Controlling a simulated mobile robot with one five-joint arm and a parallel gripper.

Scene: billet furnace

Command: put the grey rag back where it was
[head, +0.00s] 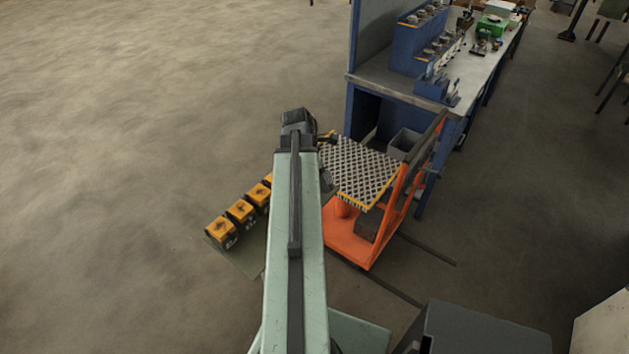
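I cannot make out a grey rag anywhere in the head view. My arm reaches away from the bottom of the picture toward the orange lift cart. My gripper (328,137) shows only as a small dark part past the arm's end, at the far left corner of the cart's patterned top. My arm hides most of it. I cannot see whether it is open or shut, or whether it holds anything.
The orange cart (345,245) has a checkered metal top (360,170). Behind it stands a blue workbench (400,85) with tools and a grey bin (403,143) underneath. Several orange-yellow boxes (221,231) stand in a row left of my arm. The floor at left is clear.

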